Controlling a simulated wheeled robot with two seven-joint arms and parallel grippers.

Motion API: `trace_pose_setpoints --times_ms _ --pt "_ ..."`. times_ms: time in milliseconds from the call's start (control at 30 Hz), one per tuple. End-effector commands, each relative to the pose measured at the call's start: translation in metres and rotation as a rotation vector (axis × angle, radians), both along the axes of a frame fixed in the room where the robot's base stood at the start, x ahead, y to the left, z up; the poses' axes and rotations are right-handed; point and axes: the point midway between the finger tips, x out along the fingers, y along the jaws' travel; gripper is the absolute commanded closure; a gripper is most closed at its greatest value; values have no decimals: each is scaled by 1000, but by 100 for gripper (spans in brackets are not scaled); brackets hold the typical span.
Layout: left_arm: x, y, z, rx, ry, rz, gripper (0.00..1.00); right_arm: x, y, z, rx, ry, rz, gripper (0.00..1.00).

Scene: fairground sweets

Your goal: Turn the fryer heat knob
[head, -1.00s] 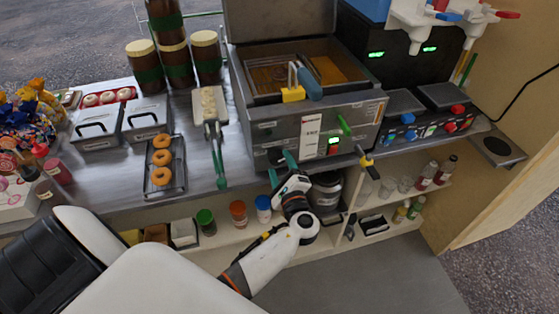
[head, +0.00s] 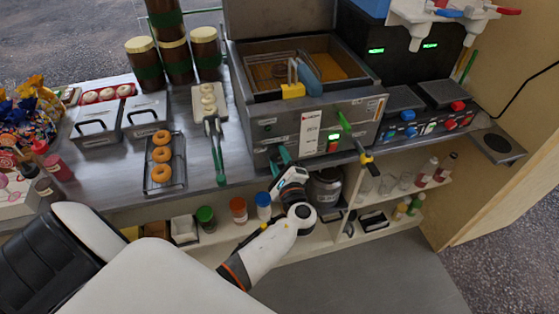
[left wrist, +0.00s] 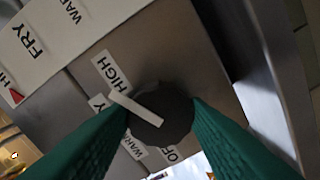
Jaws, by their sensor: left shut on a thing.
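The fryer (head: 284,128) is a grey metal box on the counter with a lit display on its front. Its heat knob (left wrist: 165,118) is dark and round with a white pointer bar, in the left wrist view. The pointer's outer end lies at upper left, near the HIGH label (left wrist: 116,72). OFF and WARM labels show below, partly covered. My left gripper (head: 281,158) is at the lower left of the fryer front; its green fingers (left wrist: 163,112) are shut on the knob from both sides. In the head view the fingers largely hide the knob. My right gripper is not in view.
Green tongs (head: 215,150) and a doughnut tray (head: 179,180) lie left of the fryer. A shelf below holds a steel pot (head: 326,187) and several jars near my arm. The floor in front is clear.

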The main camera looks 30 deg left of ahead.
Motion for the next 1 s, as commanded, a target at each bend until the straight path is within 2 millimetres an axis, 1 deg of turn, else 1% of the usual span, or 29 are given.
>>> trace_pose_setpoints --times_ms 33,267,700,1000 --pt "0 0 -3 -11 -11 0 82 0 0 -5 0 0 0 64" --pt "0 0 -6 -97 -113 1 82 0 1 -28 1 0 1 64" --pt "0 -1 -6 -336 -391 1 82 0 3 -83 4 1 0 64" --pt "0 0 -4 -449 -522 2 82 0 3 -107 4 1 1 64"
